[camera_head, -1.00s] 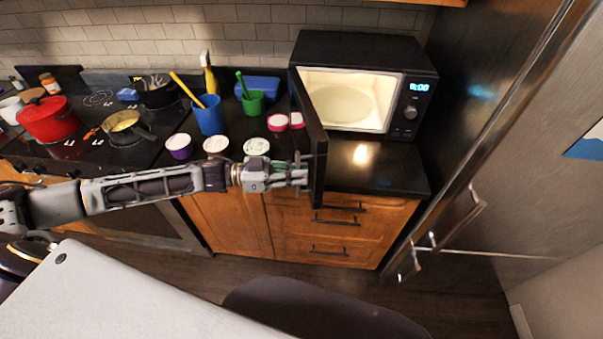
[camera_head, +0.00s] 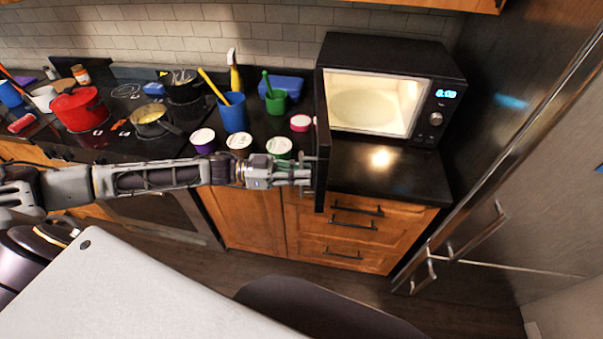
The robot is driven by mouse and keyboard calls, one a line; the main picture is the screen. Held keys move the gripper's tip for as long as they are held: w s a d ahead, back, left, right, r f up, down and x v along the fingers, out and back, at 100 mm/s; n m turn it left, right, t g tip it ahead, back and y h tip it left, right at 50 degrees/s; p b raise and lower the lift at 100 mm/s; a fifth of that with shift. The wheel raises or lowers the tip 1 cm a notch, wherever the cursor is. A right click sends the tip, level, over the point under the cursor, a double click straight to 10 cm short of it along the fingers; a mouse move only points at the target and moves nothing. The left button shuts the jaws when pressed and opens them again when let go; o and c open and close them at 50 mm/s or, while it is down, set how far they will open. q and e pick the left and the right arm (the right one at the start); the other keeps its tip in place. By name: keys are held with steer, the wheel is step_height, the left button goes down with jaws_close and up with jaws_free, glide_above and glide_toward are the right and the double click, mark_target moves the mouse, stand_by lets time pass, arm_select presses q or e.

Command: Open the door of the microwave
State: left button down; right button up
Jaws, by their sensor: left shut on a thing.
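The black microwave (camera_head: 392,52) stands on the counter with its lit interior and turntable exposed. Its door (camera_head: 322,140) is swung far out toward me and appears nearly edge-on at the left side of the opening. My left gripper (camera_head: 308,173) reaches in from the left, with its fingers shut at the door's outer edge. The door handle is mostly hidden by the fingers and the door's edge. My right gripper is not in view.
Several lidded tubs, including a purple one (camera_head: 203,141), stand left of the door, near a blue cup (camera_head: 234,112) and a green cup (camera_head: 276,101). A red pot (camera_head: 77,110) sits on the stove. The counter in front of the microwave (camera_head: 395,172) is clear. A fridge is at right.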

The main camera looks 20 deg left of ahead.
arm_select(q)
steer(key=shift+r, duration=0.1)
steer(key=c, duration=1.5)
jaws_free()
steer(key=shift+v, duration=6)
